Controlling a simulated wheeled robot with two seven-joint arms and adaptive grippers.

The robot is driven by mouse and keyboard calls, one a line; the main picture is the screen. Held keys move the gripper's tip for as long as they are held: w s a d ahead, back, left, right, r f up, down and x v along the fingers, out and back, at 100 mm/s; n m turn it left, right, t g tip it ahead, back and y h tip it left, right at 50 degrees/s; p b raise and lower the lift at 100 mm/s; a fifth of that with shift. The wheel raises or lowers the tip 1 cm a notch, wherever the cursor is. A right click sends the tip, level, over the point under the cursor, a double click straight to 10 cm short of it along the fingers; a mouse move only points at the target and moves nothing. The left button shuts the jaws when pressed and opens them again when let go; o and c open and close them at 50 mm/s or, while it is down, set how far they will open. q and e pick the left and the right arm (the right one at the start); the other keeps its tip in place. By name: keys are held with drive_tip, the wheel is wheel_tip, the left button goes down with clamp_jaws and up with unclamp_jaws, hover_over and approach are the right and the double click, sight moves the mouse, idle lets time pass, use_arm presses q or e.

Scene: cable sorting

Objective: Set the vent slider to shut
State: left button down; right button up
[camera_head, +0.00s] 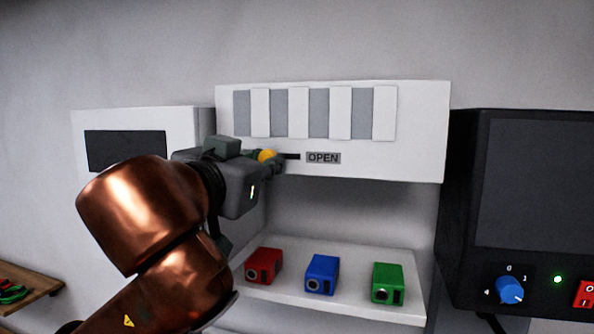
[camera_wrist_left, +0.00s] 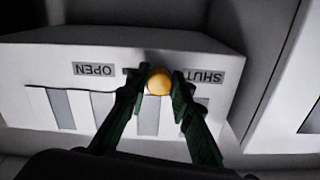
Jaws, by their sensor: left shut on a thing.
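The vent panel (camera_head: 425,140) is a white box on the wall with a row of white slats and grey gaps. Its yellow-orange slider knob (camera_head: 267,156) is left of the OPEN label (camera_head: 323,158), with a stretch of dark slot between them. My left gripper (camera_head: 272,162) is shut on the knob. In the left wrist view, which is upside down, the knob (camera_wrist_left: 159,82) sits between the two fingers, close to the SHUT label (camera_wrist_left: 203,77) and farther from OPEN (camera_wrist_left: 94,69). A finger partly covers SHUT. In the head view SHUT is hidden behind my gripper. My right gripper is not in view.
Below the panel, a white shelf (camera_head: 345,300) holds a red block (camera_head: 263,266), a blue block (camera_head: 322,275) and a green block (camera_head: 387,284). A dark unit (camera_head: 460,210) with a blue dial (camera_head: 509,290) stands at right. A white box (camera_head: 90,120) is at left.

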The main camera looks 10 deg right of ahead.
use_arm(q)
drive_tip(key=shift+a+r, duration=0.15)
drive_tip(key=shift+r, duration=0.05)
drive_tip(key=c, duration=2.2)
unclamp_jaws()
drive_tip(key=o, duration=0.5)
drive_tip(key=shift+a, duration=0.25)
drive_tip(key=shift+s+d+f, duration=0.1)
drive_tip(key=shift+d, duration=0.1)
drive_tip(key=v, duration=1.2)
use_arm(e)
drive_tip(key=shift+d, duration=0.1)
